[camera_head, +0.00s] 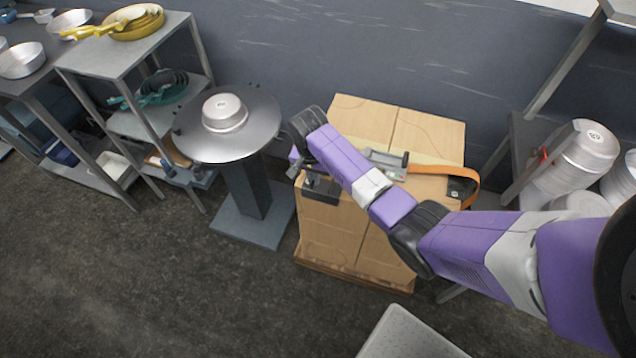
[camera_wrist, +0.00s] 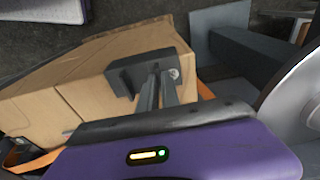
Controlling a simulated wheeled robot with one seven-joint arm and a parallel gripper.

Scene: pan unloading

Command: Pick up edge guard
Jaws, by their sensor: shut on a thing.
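The edge guard (camera_head: 321,192) is a dark grey angled piece at the front left top edge of the stacked cardboard boxes (camera_head: 355,225). In the wrist view the edge guard (camera_wrist: 122,78) shows beyond the fingers, against the cardboard. My gripper (camera_head: 308,178) is shut on it from above; in the wrist view the grey fingers (camera_wrist: 158,92) are close together at the guard. I cannot tell whether the guard still touches the boxes. Part of it is hidden by the fingers.
An orange strap (camera_head: 463,173) with a grey tensioning tool (camera_head: 385,162) lies on the boxes, beside another dark guard (camera_head: 461,189) at the right. A round pedestal table (camera_head: 255,145) with a metal pan (camera_head: 224,112) stands close on the left. Shelves with pans flank both sides.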

